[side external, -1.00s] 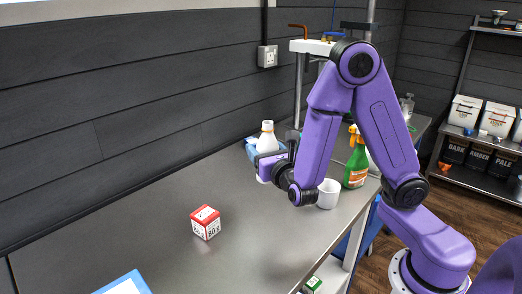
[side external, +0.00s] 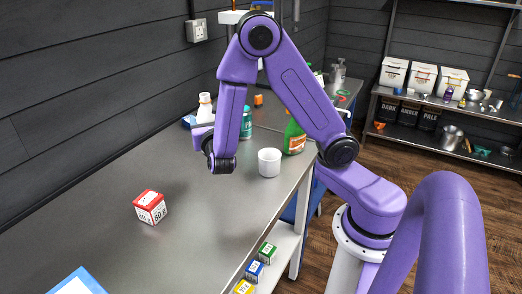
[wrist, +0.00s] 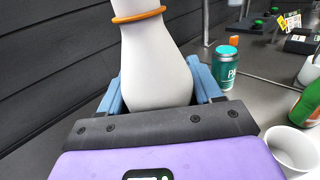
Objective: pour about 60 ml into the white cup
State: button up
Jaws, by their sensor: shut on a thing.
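The white bottle (side external: 205,104) is upright in the side view, its lower part hidden behind my gripper (side external: 203,128). In the wrist view the bottle (wrist: 158,65) has an orange ring round its neck and stands between my blue fingers, which are shut on it. I cannot tell whether its base touches the bench. The white cup (side external: 269,163) stands upright on the bench to the right of my gripper, apart from it. The cup (wrist: 292,148) is partly cut off at the lower right of the wrist view, and the part of its inside that shows looks empty.
A teal can (side external: 246,122) stands behind my arm, and a green spray bottle (side external: 294,137) stands just behind the cup. A red and white box (side external: 150,206) sits on the steel bench (side external: 110,245) at front left. The bench between box and gripper is clear.

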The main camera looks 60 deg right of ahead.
jog(key=shift+s+d+f+m+g+h, duration=0.7)
jog(key=shift+d+f+m+g, duration=1.4)
jog(key=shift+g, duration=1.4)
jog(key=shift+s+d+f+m+g+h, duration=0.7)
jog(key=shift+d+f+m+g, duration=0.65)
jog(key=shift+d+m+g, duration=1.8)
jog(key=shift+s+d+f+m+g+h, duration=0.7)
jog(key=shift+d+f+m+g, duration=1.25)
jog(key=shift+g, duration=1.9)
jog(key=shift+d+r+m, duration=0.15)
jog(key=shift+r+m, duration=0.1)
jog(key=shift+m, duration=0.05)
